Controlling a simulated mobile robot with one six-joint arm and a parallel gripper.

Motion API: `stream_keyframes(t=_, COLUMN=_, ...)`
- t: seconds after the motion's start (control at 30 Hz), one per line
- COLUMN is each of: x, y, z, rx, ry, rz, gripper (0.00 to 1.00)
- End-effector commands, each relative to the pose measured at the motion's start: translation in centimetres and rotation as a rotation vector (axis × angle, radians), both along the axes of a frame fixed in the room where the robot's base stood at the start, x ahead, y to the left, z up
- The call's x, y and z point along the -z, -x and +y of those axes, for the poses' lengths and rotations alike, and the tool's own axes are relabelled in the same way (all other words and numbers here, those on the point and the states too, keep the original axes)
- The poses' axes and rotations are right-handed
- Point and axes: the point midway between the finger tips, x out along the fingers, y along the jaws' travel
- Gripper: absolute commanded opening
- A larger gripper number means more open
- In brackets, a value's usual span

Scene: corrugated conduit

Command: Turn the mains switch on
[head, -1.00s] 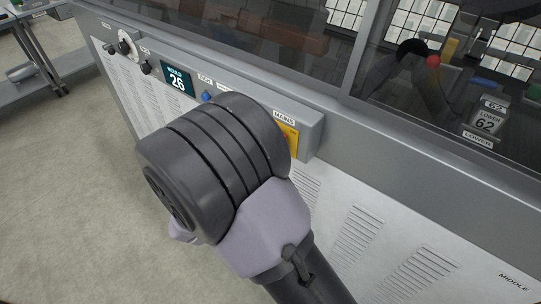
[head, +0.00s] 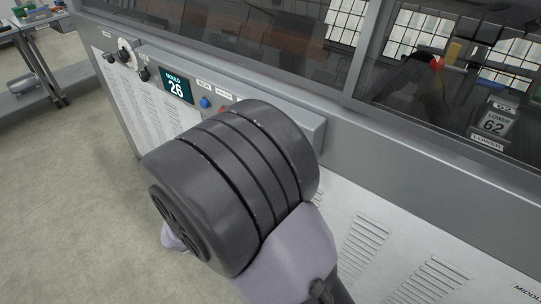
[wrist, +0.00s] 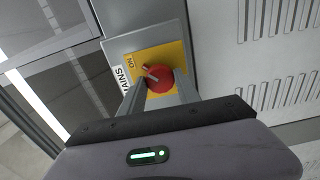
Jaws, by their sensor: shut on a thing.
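The mains switch (wrist: 160,79) is a round red knob with a pale pointer line, on a yellow plate (wrist: 143,56). "ON" is printed on the plate and a "MAINS" label (wrist: 126,79) sits beside it. My gripper (wrist: 159,88) has its two grey fingers on either side of the knob, shut on it. The pointer slants toward the upper left in the wrist view, near the "ON" text. In the head view my arm hides the switch, its plate and the fingers.
The grey control strip (head: 310,128) carries a "MOULD 26" display (head: 175,87), a blue button (head: 205,103) and dark knobs at the left. Glass windows (head: 270,40) rise behind it. Vented white panels (head: 365,240) lie below. Open floor (head: 75,190) is at the left.

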Motion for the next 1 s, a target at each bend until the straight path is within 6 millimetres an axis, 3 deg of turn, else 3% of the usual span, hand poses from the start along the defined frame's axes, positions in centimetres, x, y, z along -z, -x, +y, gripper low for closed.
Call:
stream_keyframes(t=0.13, x=0.0, y=0.0, z=0.0, rx=0.001, ry=0.0, rz=0.0, gripper=0.0)
stream_keyframes(t=0.17, x=0.0, y=0.0, z=0.0, rx=0.001, ry=0.0, rz=0.0, gripper=0.41)
stream_keyframes(t=0.27, x=0.0, y=0.0, z=0.0, rx=0.001, ry=0.0, rz=0.0, gripper=0.6)
stream_keyframes(t=0.67, x=-0.1, y=0.7, z=0.6, rx=-0.002, ry=0.001, rz=0.001, gripper=0.6)
stream_keyframes(t=0.77, x=-0.3, y=2.5, z=2.1, rx=-0.005, ry=0.002, rz=0.001, gripper=0.6)
stream_keyframes(t=1.0, x=-0.5, y=8.9, z=7.1, rx=-0.006, ry=0.0, rz=0.0, gripper=0.6)
